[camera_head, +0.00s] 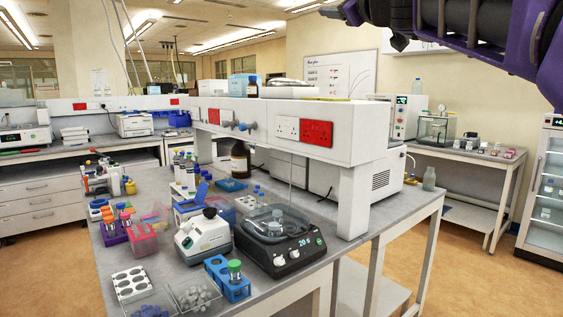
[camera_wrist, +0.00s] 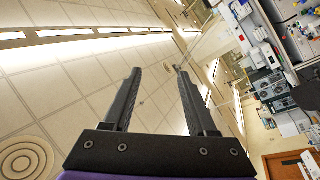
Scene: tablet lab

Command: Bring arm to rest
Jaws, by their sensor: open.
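My gripper (camera_wrist: 157,100) shows in the wrist view with its two dark fingers apart and nothing between them. It points toward the ceiling and the far side of the room, which appears tilted in that view. In the head view, part of my purple and black arm crosses the top right corner, raised well above the bench and clear of it. The gripper's fingertips cannot be made out in the head view.
Open floor (camera_head: 455,270) lies at right.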

